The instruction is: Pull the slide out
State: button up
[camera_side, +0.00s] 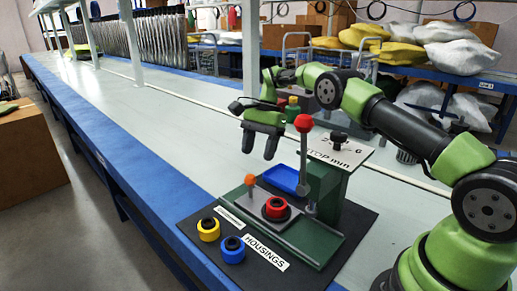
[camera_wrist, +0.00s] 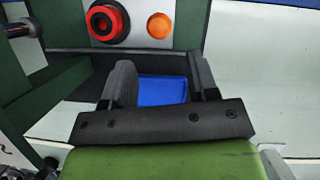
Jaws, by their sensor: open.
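The slide (camera_side: 262,193) looks like a grey plate on the green press fixture (camera_side: 312,243), with an orange knob (camera_side: 250,180) upright at its left end. A red ring-shaped housing (camera_side: 275,208) with a dark centre sits on it. In the wrist view the orange knob (camera_wrist: 160,25) and the red housing (camera_wrist: 108,22) are at the top, beyond my fingertips. My gripper (camera_side: 259,150) is open and empty, above and behind the knob, apart from it. The wrist view shows both fingers of my gripper (camera_wrist: 162,66) spread, with a blue tray (camera_wrist: 162,91) visible between them.
A lever with a red ball (camera_side: 304,123) rises just right of my gripper, beside the green press column (camera_side: 325,188). A yellow housing (camera_side: 208,229) and a blue housing (camera_side: 232,250) stand on the black mat (camera_side: 195,255) at the front left. The pale bench is clear to the left.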

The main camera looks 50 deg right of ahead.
jog(key=n+t+h, duration=0.4)
jog(key=n+h, duration=0.3)
jog(key=n, duration=0.2)
send_over(251, 178)
jog(key=s+a, duration=0.2)
jog(key=x, duration=0.9)
jog(key=shift+w+d, duration=0.15)
jog(key=shift+d, duration=0.1)
